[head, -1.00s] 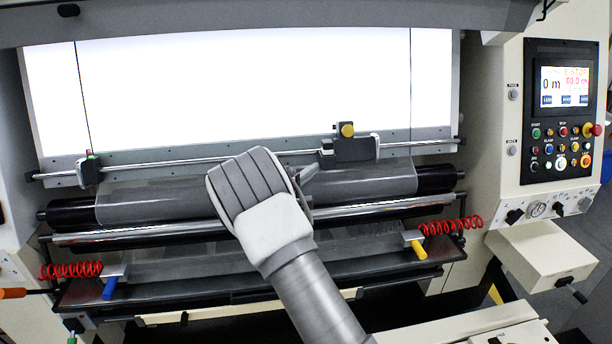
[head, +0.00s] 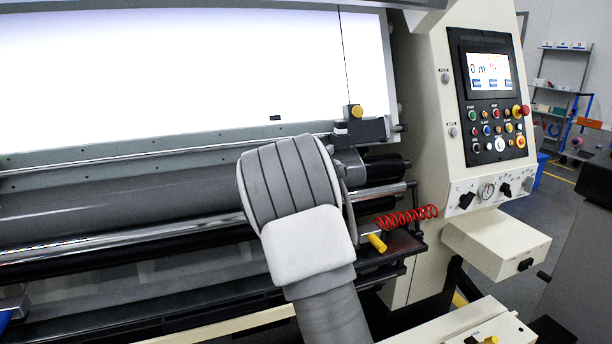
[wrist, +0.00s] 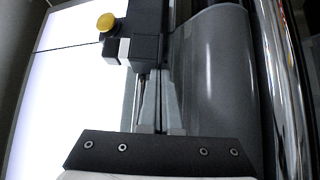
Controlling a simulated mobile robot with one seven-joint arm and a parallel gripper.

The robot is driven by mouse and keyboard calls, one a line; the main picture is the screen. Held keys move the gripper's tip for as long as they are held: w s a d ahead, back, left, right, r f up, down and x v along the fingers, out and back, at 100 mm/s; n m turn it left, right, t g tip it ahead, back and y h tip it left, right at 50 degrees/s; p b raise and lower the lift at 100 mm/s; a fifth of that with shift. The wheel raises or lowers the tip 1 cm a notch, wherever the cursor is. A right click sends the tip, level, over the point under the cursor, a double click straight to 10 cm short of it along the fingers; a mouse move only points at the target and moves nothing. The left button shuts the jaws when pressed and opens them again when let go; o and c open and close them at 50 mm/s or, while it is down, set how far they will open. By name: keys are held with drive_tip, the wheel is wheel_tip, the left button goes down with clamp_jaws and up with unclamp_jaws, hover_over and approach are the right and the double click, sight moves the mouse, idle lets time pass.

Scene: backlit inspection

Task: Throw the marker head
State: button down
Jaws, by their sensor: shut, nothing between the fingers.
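The marker head (head: 368,131) is a black block with a yellow knob (head: 356,111). It sits at the right end of the rail (head: 150,155) under the bright panel. In the wrist view the marker head (wrist: 146,38) is just beyond my fingers, with its yellow knob (wrist: 105,22) at upper left. My gripper (wrist: 156,76) is shut and empty, its grey fingertips close to the block's near side. I cannot tell whether they touch it. In the head view my wrist mostly hides the gripper.
A dark roller (head: 110,210) and a chrome bar (head: 120,236) run below the rail. A red coiled hose (head: 408,217) and yellow handle (head: 376,242) are right of my wrist. The control panel (head: 490,95) stands at right.

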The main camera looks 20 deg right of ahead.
sight(359, 126)
drive_tip(key=d+b, duration=0.4)
drive_tip(key=d, duration=0.2)
drive_tip(key=shift+d+f, duration=0.15)
drive_tip(key=shift+d, duration=0.05)
drive_tip(key=shift+d+r+b, duration=0.2)
drive_tip(key=shift+d+b, duration=0.3)
drive_tip(key=shift+s+d, duration=0.1)
